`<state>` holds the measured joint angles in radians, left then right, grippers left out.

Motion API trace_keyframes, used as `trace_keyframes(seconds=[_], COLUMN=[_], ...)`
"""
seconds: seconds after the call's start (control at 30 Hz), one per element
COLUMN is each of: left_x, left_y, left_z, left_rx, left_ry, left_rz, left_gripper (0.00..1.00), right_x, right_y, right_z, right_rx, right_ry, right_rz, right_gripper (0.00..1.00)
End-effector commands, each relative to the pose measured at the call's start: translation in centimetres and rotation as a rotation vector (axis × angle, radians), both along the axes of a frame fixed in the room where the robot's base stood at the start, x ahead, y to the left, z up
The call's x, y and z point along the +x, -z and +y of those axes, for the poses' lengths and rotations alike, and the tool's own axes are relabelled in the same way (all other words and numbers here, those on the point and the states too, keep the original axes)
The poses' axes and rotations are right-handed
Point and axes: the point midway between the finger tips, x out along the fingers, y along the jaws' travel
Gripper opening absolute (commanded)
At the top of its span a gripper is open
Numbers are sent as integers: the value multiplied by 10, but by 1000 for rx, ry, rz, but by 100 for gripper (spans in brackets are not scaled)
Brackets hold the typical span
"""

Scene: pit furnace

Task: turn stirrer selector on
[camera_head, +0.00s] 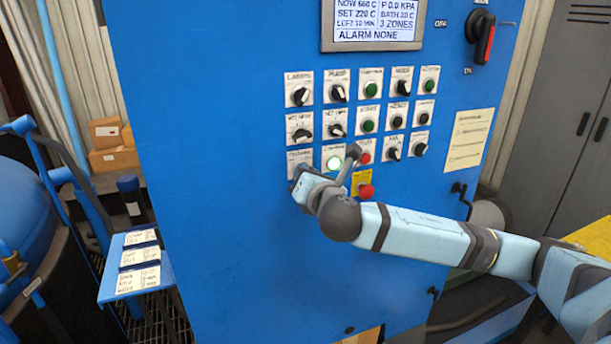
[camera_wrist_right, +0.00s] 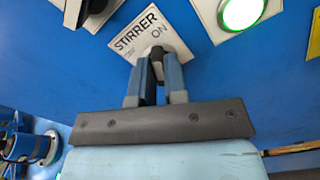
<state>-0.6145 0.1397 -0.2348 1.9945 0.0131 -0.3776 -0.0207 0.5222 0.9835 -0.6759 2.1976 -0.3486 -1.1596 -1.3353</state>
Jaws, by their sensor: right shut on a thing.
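The stirrer selector (camera_wrist_right: 156,52) is a small dark knob on a white plate labelled "STIRRER" and "ON" on the blue panel. In the right wrist view my right gripper (camera_wrist_right: 157,65) has its fingers closed on the knob, which is mostly hidden between them. The knob's pointing direction cannot be read. In the head view the selector's plate (camera_head: 299,157) shows at the lower left of the control rows, and my right gripper (camera_head: 300,178) covers the knob. My left gripper is not in view.
A lit green button (camera_head: 334,162) is just right of the plate. Red buttons (camera_head: 366,191) and several other knobs surround my right arm. A display (camera_head: 372,22) is above. A blue shelf with cards (camera_head: 122,293) and a blue vessel (camera_head: 25,210) stand at left.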

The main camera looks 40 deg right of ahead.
Motion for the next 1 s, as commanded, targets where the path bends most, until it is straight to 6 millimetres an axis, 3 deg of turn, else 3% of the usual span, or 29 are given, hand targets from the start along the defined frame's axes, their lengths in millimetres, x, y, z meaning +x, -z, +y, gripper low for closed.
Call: trace_keyframes(seconds=[0.63, 0.67, 0.73, 1.0], left_x=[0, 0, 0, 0], left_y=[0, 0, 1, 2], left_z=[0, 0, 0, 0], left_rx=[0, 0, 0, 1], left_ry=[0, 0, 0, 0], left_rz=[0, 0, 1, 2], left_gripper=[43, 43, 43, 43], right_x=[0, 0, 0, 0], right_y=[-1, -1, -1, 0], right_z=[0, 0, 0, 0], right_rx=[48, 48, 48, 47], right_ry=[1, 1, 0, 0], right_rz=[-13, -13, -13, -11], right_gripper=[0, 20, 36, 38])
